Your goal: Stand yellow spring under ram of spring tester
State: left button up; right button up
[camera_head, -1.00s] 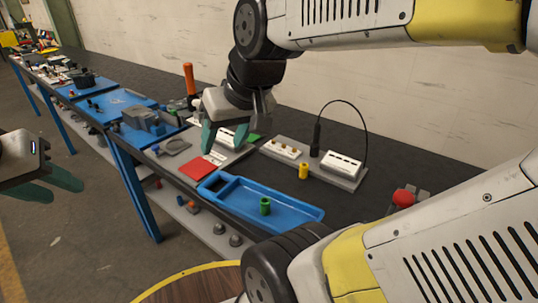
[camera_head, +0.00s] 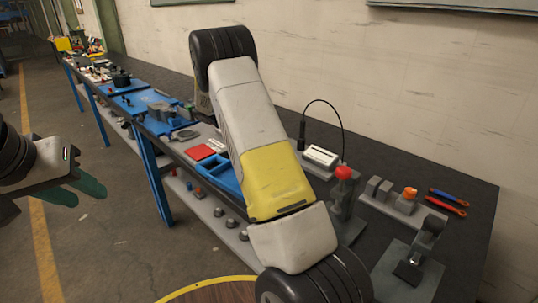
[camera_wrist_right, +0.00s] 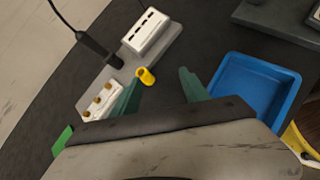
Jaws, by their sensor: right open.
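The yellow spring (camera_wrist_right: 145,76) is a small hollow cylinder on the dark bench, in the right wrist view, beside a grey plate. My right gripper (camera_wrist_right: 158,90) is open; the spring shows in the gap between its fingers, closer to the left finger, and is not gripped. In the head view my right arm hides this gripper and the spring. My left gripper (camera_head: 82,190) is open and empty over the floor at the left. A grey device with a red knob (camera_head: 343,173) and a grey upright device (camera_head: 420,255) stand on the bench; I cannot tell which is the spring tester.
A white slotted box (camera_wrist_right: 147,30) and a black cabled probe (camera_wrist_right: 95,45) are near the spring. A blue tray (camera_wrist_right: 258,62) lies to the right. A grey block holder (camera_head: 395,205) and two handled tools (camera_head: 447,200) lie at the bench's right end.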

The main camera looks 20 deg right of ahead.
jog(key=w+f+n+h, duration=0.2)
jog(key=w+f, duration=0.1)
jog(key=w+f+n+h, duration=0.1)
jog(key=f, duration=0.1)
jog(key=shift+w+d+f, duration=0.15)
jog(key=shift+w+d, duration=0.15)
jog(key=shift+d, duration=0.1)
jog(key=shift+d+f+h, duration=0.15)
jog(key=shift+d+h, duration=0.05)
jog(key=shift+h, duration=0.1)
jog(key=shift+n, duration=0.3)
jog(key=x, duration=0.7)
jog(key=shift+w+f, duration=0.1)
jog(key=shift+f, duration=0.2)
grip_shut()
